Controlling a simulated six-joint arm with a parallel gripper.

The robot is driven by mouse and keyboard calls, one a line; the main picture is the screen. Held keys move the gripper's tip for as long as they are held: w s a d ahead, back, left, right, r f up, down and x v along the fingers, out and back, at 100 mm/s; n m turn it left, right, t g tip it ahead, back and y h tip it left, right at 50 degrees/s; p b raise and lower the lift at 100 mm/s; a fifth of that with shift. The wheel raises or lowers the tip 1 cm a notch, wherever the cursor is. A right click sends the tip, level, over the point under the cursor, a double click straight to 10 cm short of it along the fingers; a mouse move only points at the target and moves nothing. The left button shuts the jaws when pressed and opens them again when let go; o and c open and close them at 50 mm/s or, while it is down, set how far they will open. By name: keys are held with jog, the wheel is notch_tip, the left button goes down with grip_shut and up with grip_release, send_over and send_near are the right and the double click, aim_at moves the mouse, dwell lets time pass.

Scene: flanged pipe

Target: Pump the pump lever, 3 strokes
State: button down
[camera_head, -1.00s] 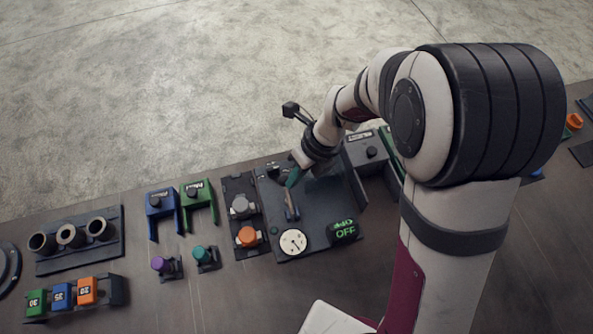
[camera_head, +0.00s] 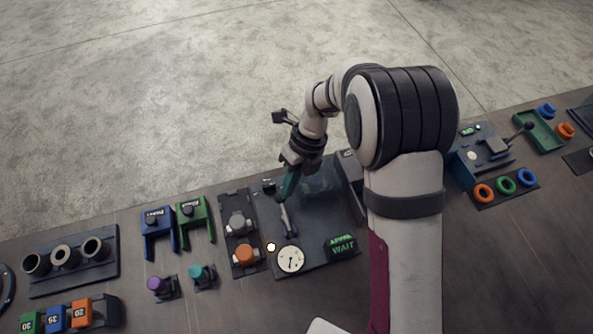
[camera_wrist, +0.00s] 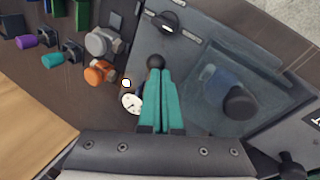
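The pump lever (camera_head: 286,218) is a slim grey handle on the dark panel (camera_head: 325,215), left of the panel's middle. My gripper (camera_head: 287,192) is just above and behind it in the head view. In the wrist view the teal fingers (camera_wrist: 158,100) lie close together, shut. A black ball (camera_wrist: 155,61) shows right at their tips; I cannot tell whether it is held. The fingers hide most of the lever there. A round white gauge (camera_head: 290,259) is in front of the lever. The green display (camera_head: 342,246) reads WAIT on its lower line. A small lamp (camera_head: 271,247) glows pale yellow.
A dark rotary knob (camera_wrist: 168,22) sits on the panel beyond the fingertips. A grey knob (camera_head: 238,223) and an orange knob (camera_head: 245,254) stand on the left. Blue (camera_head: 157,225) and green (camera_head: 193,212) brackets are farther left. A black cylinder (camera_wrist: 239,102) stands right of the fingers.

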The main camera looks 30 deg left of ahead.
jog(key=v, duration=1.5)
